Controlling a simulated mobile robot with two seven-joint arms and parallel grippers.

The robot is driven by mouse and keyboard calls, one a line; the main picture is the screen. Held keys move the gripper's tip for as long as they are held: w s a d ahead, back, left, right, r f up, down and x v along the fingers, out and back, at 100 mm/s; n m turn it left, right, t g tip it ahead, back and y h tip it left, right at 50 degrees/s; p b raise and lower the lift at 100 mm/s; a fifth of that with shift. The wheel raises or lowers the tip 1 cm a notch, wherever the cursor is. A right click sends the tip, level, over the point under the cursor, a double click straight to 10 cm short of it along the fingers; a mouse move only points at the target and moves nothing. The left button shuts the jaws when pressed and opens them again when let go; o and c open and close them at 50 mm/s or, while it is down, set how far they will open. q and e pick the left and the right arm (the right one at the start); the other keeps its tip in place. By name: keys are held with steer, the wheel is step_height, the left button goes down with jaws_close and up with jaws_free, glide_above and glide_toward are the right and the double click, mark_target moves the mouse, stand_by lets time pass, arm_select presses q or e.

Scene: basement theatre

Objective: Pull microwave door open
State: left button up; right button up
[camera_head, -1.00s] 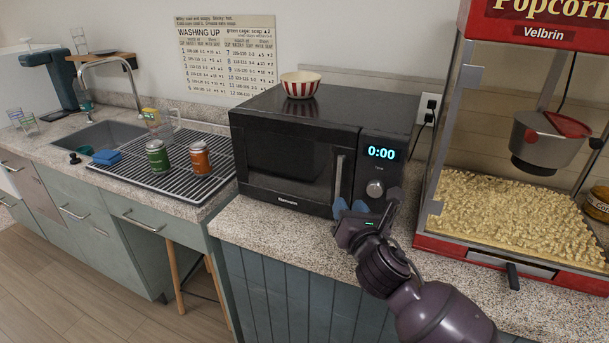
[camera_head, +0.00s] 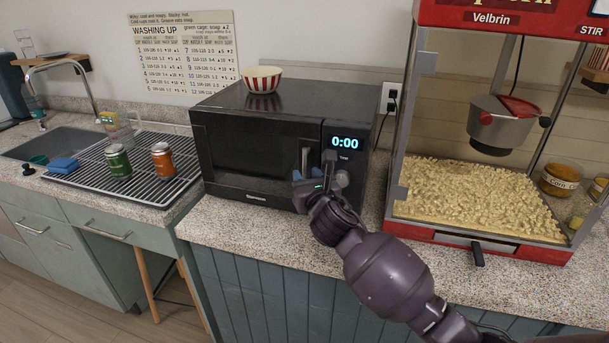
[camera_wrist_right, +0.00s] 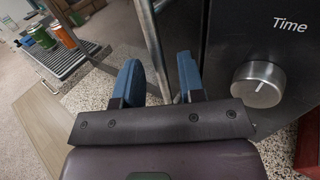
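The black microwave (camera_head: 250,150) stands on the speckled counter, and its door looks closed. Its upright metal handle (camera_head: 305,158) is at the right edge of the door, beside the panel with the lit 0:00 display (camera_head: 344,143) and the round knob. My right gripper (camera_head: 312,174) is at the lower part of the handle, in front of the door. In the right wrist view, its two blue fingers (camera_wrist_right: 160,82) are apart, with the handle bar (camera_wrist_right: 152,45) running between them. The knob (camera_wrist_right: 258,84) is to their right. My left gripper is not in view.
A red-striped bowl (camera_head: 262,79) sits on top of the microwave. The red popcorn machine (camera_head: 480,240) stands close on the right. A drying rack (camera_head: 130,165) with a green can and an orange can is on the left. Counter in front of the microwave is clear.

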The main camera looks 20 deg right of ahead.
steer(key=shift+w, duration=0.9)
jaws_close()
